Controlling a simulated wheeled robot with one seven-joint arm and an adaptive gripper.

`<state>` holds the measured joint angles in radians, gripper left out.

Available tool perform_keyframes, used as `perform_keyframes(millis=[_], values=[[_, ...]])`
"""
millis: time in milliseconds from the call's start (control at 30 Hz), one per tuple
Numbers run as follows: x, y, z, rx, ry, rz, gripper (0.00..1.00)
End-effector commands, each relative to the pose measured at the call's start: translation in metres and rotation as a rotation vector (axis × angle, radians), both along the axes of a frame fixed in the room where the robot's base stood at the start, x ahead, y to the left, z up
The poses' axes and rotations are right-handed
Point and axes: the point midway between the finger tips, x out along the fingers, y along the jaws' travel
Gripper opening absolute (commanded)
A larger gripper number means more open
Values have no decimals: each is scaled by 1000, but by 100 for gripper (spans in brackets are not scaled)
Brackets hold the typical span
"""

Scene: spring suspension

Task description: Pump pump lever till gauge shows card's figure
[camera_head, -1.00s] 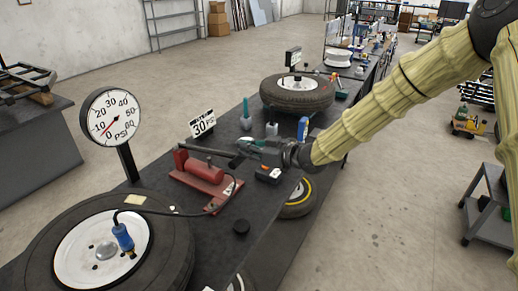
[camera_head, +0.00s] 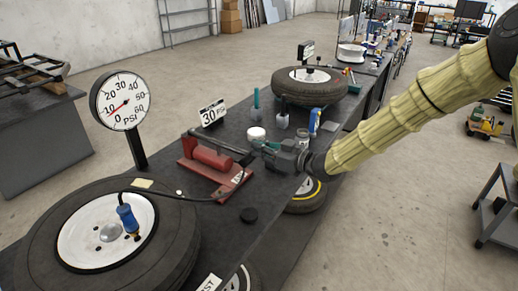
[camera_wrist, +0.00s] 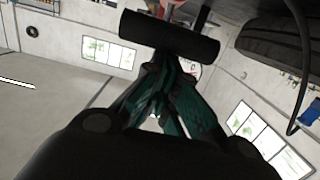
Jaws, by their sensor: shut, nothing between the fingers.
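The red pump (camera_head: 211,157) sits on the dark bench, with its black lever (camera_head: 221,144) reaching right towards my gripper (camera_head: 262,150). My gripper is shut and empty at the lever's end. In the wrist view, the lever's black handle (camera_wrist: 170,33) lies across the tips of my shut fingers (camera_wrist: 167,68); contact is unclear. The round gauge (camera_head: 121,99) stands on a post at the left, its red needle near 10. The card (camera_head: 211,114) behind the pump reads 30 PSI. A hose joins the pump to the blue chuck (camera_head: 127,217) on the near wheel.
The near tyre (camera_head: 170,235) fills the front left. A white jar (camera_head: 257,133), bottles (camera_head: 283,119) and another tyre (camera_head: 309,93) stand beyond my gripper.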

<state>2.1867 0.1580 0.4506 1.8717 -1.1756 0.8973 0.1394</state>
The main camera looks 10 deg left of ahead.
Motion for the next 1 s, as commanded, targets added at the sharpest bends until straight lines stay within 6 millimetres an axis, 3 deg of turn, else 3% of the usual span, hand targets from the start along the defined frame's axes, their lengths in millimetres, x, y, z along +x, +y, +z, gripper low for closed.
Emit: perform_keyframes(millis=[33,67,433,1000], values=[[-7,-3,-18,-23,24,3,0],[-7,-4,-16,-23,24,3,0],[-7,-7,40,-6,4,3,0],[-37,-86,45,0,-3,1,0]])
